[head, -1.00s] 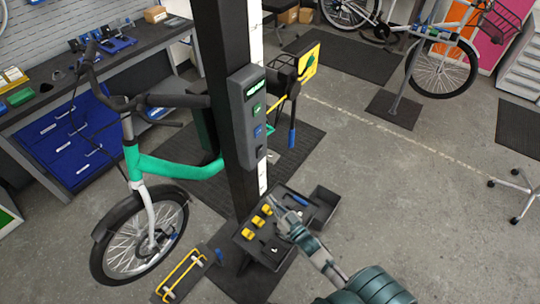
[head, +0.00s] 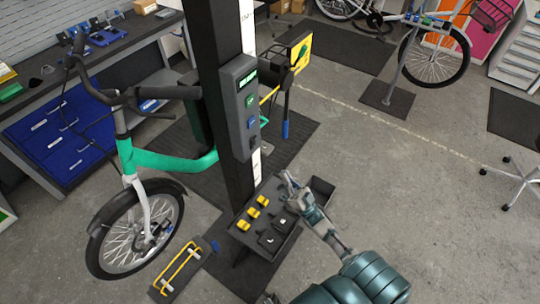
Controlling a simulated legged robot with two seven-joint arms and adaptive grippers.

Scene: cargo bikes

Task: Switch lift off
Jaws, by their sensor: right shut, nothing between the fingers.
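The lift is a black post (head: 218,60) with a grey control box (head: 241,107) on its side. The box has a small green display (head: 247,79) at the top, a green button (head: 250,100), a blue button (head: 251,123) and a dark switch (head: 253,141) at the bottom. The display text is too small to read. My right gripper (head: 287,177) is shut and empty, below and right of the box and apart from it, in front of the tool tray. My left gripper is not in view.
A tool tray (head: 262,240) with yellow items sits at the post's base. A green bike (head: 170,160) stands left of the post. A yellow panel (head: 300,51) is behind it. A workbench (head: 40,100) stands at the left.

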